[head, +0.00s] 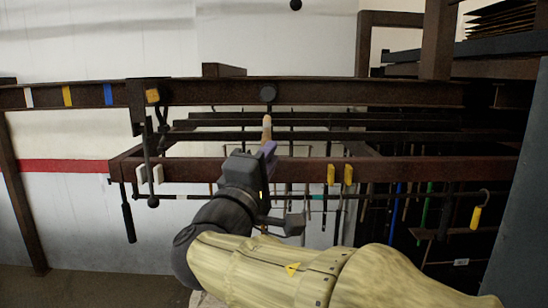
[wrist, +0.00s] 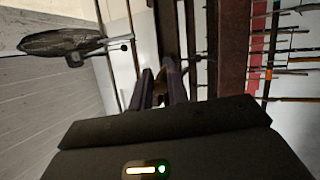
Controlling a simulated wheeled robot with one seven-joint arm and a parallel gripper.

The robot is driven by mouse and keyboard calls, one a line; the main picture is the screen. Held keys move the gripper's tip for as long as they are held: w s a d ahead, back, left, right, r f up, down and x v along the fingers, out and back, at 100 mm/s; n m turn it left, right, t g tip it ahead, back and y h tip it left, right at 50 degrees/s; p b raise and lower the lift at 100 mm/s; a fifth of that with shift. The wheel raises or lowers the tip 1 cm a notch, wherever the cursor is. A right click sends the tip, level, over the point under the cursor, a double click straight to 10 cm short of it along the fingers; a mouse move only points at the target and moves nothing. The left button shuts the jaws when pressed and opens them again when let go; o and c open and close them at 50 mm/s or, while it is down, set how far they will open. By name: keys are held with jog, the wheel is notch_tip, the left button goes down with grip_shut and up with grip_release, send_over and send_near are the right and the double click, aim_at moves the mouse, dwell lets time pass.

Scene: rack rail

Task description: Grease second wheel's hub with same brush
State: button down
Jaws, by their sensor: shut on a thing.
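My gripper (head: 268,148) is raised in front of the rack, shut on the brush (head: 267,128). The brush's tan and orange end sticks up from the purple fingers. A small dark round wheel (head: 268,92) shows on the face of the upper brown beam, just above the brush. I cannot tell whether brush and wheel touch. In the wrist view, my gripper's two fingers (wrist: 160,88) point at the dark beam, with a brownish part of the brush between them. The brush's bristles and any grease are too small to make out.
The upper rail (head: 390,93) and the lower rail (head: 420,169) run across the rack. A dark hanging fitting with a yellow block (head: 152,96) is at left. A grey panel (head: 522,200) bounds the right side.

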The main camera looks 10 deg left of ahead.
aim_at(268, 121)
jog(key=shift+s, duration=0.2)
jog(key=shift+w+a+r+p, duration=0.2)
jog(key=shift+w+p, duration=0.15)
jog(key=shift+p, duration=0.15)
jog(key=shift+w+a+r+p, duration=0.1)
jog(key=shift+w+r+p, duration=0.1)
jog(key=shift+w+p, duration=0.25)
jog(key=w+p, duration=0.2)
jog(key=w+r+p, duration=0.1)
jog(key=w+p, duration=0.1)
jog(key=w+a+r+p, duration=0.1)
jog(key=p, duration=0.1)
jog(key=shift+w+a, duration=0.1)
jog(key=shift+w, duration=0.3)
jog(key=shift+w+a+f, duration=0.1)
jog(key=shift+w+f, duration=0.1)
jog(key=shift+w, duration=0.2)
jog(key=shift+w+a+r, duration=0.2)
jog(key=shift+w, duration=0.5)
jog(key=shift+w+a+r, duration=0.15)
jog(key=shift+w+r, duration=0.1)
jog(key=shift+w, duration=0.45)
jog(key=shift+w+a+r, duration=0.2)
jog(key=shift+w, duration=0.5)
jog(key=shift+w+d+r+b, duration=0.1)
jog(key=shift+d+r+b, duration=0.2)
jog(key=shift+d+b, duration=0.25)
